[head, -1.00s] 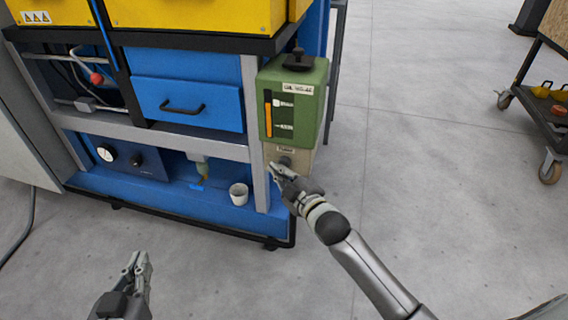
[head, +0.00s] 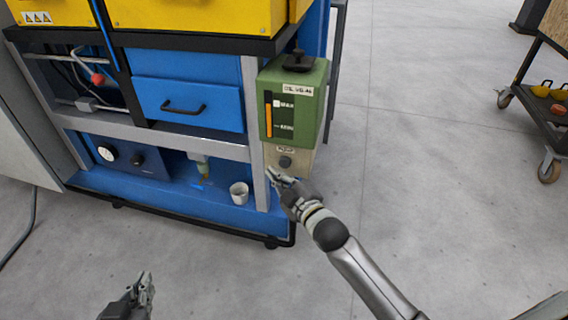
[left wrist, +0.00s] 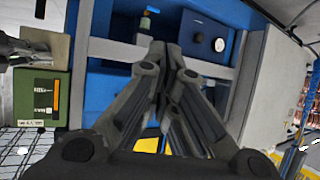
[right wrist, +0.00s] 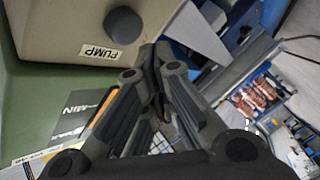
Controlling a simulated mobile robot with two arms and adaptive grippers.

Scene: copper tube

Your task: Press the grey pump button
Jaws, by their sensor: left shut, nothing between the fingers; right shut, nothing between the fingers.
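The grey pump button (head: 285,161) is a dark round knob on the beige box (head: 300,160) under the green oil tank (head: 297,105). In the right wrist view the button (right wrist: 123,25) stands out beside a PUMP label (right wrist: 98,52). My right gripper (head: 271,172) is shut and empty, just below and left of the button in the head view, with a small gap visible. My left gripper (head: 145,281) is shut and empty, low in the head view, away from the machine.
The blue machine frame (head: 258,135) with a drawer (head: 187,100) stands left of the tank. A dark cart (head: 545,105) is at the far right. The floor between is clear.

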